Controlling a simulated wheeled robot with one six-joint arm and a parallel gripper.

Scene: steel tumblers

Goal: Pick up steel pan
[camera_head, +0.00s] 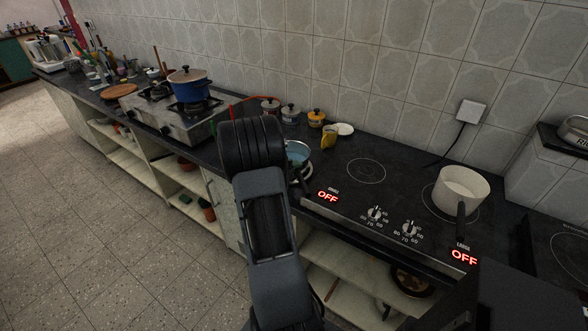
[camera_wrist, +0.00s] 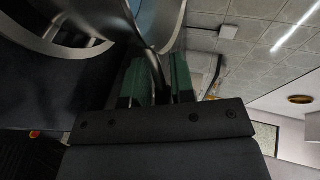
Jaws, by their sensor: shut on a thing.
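The steel pan (camera_head: 299,153) shows just right of my arm in the head view, at the left side of the black cooktop, partly hidden by the arm. Its inside looks bluish and its rim is shiny. In the wrist view, curved shiny metal of the pan (camera_wrist: 172,22) fills the upper left and middle. My gripper (camera_wrist: 157,72) has green fingers shut on what looks like the pan's narrow handle. In the head view, my arm hides the fingers. I cannot tell whether the pan touches the surface.
A white pot (camera_head: 461,187) with a dark handle stands on the cooktop's right side. A yellow mug (camera_head: 328,139), a white saucer (camera_head: 344,129) and small lidded pots (camera_head: 290,112) stand behind the pan. A blue pot (camera_head: 188,84) sits on the gas stove, left.

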